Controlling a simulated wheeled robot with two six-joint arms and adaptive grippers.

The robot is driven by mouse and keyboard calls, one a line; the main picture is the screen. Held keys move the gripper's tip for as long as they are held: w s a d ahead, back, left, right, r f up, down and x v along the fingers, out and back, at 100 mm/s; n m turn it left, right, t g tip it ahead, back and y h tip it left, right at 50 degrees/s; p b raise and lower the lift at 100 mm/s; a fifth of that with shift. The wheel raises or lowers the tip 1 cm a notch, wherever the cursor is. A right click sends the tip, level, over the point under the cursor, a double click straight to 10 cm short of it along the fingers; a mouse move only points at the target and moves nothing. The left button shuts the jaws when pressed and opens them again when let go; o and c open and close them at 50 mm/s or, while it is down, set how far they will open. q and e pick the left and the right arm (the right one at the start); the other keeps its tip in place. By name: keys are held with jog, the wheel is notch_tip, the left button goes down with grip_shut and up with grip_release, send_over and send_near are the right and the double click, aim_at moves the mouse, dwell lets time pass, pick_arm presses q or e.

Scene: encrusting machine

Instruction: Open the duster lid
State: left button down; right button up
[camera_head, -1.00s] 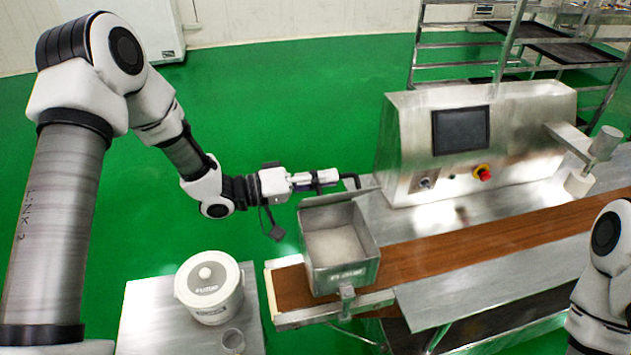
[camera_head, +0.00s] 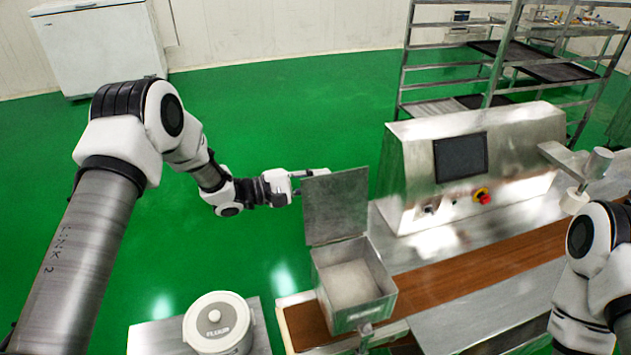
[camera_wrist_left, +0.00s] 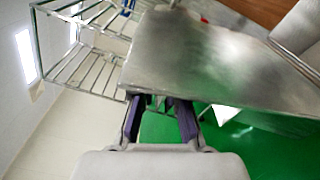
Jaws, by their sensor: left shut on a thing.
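The duster is a steel box (camera_head: 357,309) with pale powder inside, at the left end of the brown conveyor. Its lid (camera_head: 336,207) is a flat steel plate that stands raised, about upright, at the box's back edge. My left gripper (camera_head: 304,178) is at the lid's left edge, partly hidden behind it. In the left wrist view the fingers (camera_wrist_left: 161,104) reach the lid's edge (camera_wrist_left: 200,60) and are shut on it. My right arm shows at the right of the head view, but its gripper is out of view.
The encrusting machine (camera_head: 470,165), with a dark screen and a red button, stands right of the duster. A white lidded pot (camera_head: 218,325) stands on a small table at the lower left. A steel rack (camera_head: 490,75) is at the back. Open green floor lies behind the lid.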

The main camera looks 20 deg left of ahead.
pick_arm(q)
jog(key=shift+w+a+f, duration=0.45)
jog(key=shift+w, duration=0.25)
jog(key=c, duration=1.2)
grip_release()
jog(key=shift+a, duration=0.1)
jog(key=v, duration=1.2)
jog(key=shift+f, duration=0.2)
